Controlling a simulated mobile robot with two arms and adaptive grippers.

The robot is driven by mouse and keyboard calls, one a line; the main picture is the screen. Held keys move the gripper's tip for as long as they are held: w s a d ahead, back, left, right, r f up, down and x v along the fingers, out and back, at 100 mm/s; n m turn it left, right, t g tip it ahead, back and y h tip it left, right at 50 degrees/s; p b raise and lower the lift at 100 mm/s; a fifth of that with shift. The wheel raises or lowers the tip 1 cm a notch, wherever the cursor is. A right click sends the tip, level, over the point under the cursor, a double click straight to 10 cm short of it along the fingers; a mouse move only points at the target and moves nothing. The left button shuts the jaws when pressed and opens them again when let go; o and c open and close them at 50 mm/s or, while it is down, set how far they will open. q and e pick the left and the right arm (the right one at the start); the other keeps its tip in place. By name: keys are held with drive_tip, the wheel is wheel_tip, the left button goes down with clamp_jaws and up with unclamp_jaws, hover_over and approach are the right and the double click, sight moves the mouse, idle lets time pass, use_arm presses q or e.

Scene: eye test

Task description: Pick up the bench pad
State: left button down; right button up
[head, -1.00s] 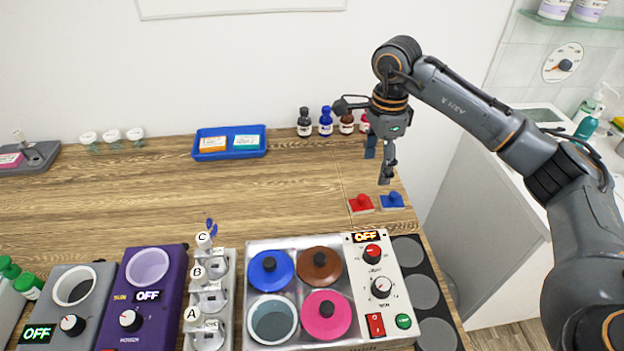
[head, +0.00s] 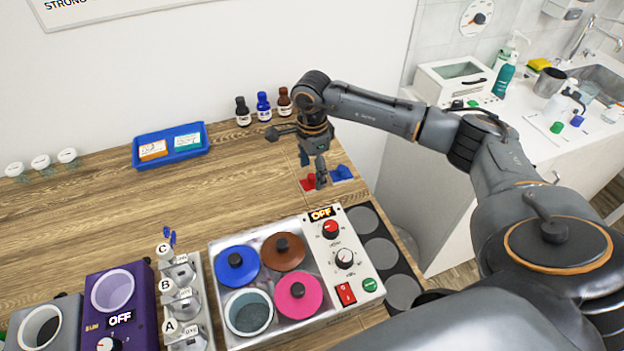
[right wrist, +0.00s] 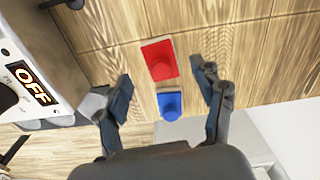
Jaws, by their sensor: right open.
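I cannot tell for sure which thing is the bench pad. One is red (head: 308,184) and one is blue (head: 342,173). My right gripper (head: 313,172) is open and empty, pointing down above them, and one finger partly hides the red piece in the head view. In the right wrist view, the red piece (right wrist: 159,60) and the blue piece (right wrist: 170,106) show between the spread fingers (right wrist: 167,77). My left gripper is not in view.
A metal unit (head: 215,262) with coloured lids and a control panel stands in front, beside a dark strip (head: 372,237) with grey discs. Several bottles (head: 264,107) and a blue tray (head: 138,162) stand at the back. The counter's middle (head: 160,205) is clear.

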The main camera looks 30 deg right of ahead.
sight(312, 176)
wheel_tip(312, 176, down, 2)
drive_tip(key=shift+f, duration=0.15)
drive_tip(key=shift+w+f, duration=0.1)
drive_tip(key=shift+f, duration=0.25)
drive_tip(key=c, duration=1.1)
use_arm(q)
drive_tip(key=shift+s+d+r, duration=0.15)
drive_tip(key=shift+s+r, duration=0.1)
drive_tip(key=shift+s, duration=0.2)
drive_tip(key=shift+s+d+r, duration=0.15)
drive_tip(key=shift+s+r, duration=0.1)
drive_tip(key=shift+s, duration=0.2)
use_arm(e)
drive_tip(key=shift+c, duration=0.2)
